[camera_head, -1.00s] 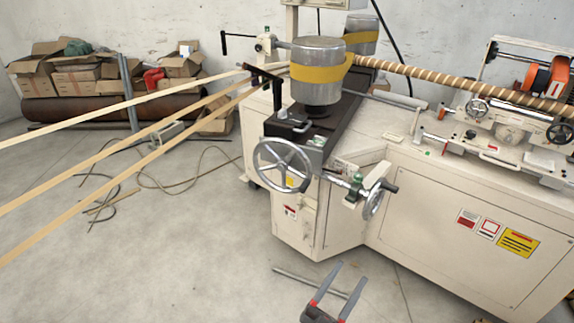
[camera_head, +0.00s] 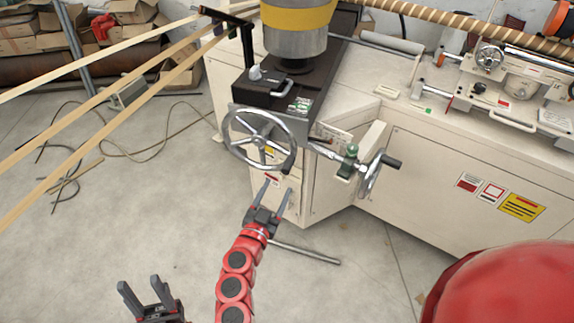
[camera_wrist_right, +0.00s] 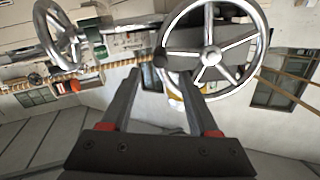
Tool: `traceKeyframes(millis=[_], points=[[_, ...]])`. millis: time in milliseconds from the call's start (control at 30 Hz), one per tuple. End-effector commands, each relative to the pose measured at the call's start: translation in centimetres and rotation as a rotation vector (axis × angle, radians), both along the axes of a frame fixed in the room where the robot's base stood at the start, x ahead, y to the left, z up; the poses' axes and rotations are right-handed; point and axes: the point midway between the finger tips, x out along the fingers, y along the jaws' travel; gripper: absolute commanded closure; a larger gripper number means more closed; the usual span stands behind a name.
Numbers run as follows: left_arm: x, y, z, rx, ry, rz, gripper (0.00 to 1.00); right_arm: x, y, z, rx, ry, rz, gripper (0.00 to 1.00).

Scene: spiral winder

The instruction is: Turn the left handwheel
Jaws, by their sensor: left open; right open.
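The left handwheel (camera_head: 259,139) is a silver spoked wheel on the machine's front left corner. In the right wrist view it (camera_wrist_right: 211,58) fills the upper right, with a dark knob (camera_wrist_right: 160,57) at its rim. My right gripper (camera_head: 277,190) is below the wheel's lower rim in the head view, open and empty. In the right wrist view its fingertips (camera_wrist_right: 160,73) point toward the knob, which shows between them; I cannot tell whether they touch. My left gripper (camera_head: 141,285) is open and empty over the floor at the lower left.
A second handwheel (camera_head: 371,176) with a dark crank handle stands to the right on a short shaft. The machine cabinet (camera_head: 430,180) fills the right side. Wooden strips (camera_head: 100,130) cross the left. A metal bar (camera_head: 305,252) lies on the floor.

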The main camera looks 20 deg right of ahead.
Motion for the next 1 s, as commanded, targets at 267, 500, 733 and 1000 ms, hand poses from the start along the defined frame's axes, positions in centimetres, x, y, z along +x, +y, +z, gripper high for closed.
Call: traceKeyframes(millis=[267, 500, 733, 1000], points=[[0.0, 0.0, 0.1, 0.0, 0.0, 0.0, 0.5, 5.0, -3.9, 0.1, -0.003, -0.002, -0.003, 0.39], [0.0, 0.0, 0.2, 0.0, 0.0, 0.0, 0.5, 7.4, -5.5, 0.0, -0.002, 0.0, 0.001, 0.39], [0.0, 0.0, 0.2, 0.0, 0.0, 0.0, 0.5, 7.7, -5.8, 0.0, -0.002, 0.001, 0.0, 0.39], [0.0, 0.0, 0.2, 0.0, 0.0, 0.0, 0.5, 7.7, -5.8, 0.0, -0.001, 0.0, 0.0, 0.66]])
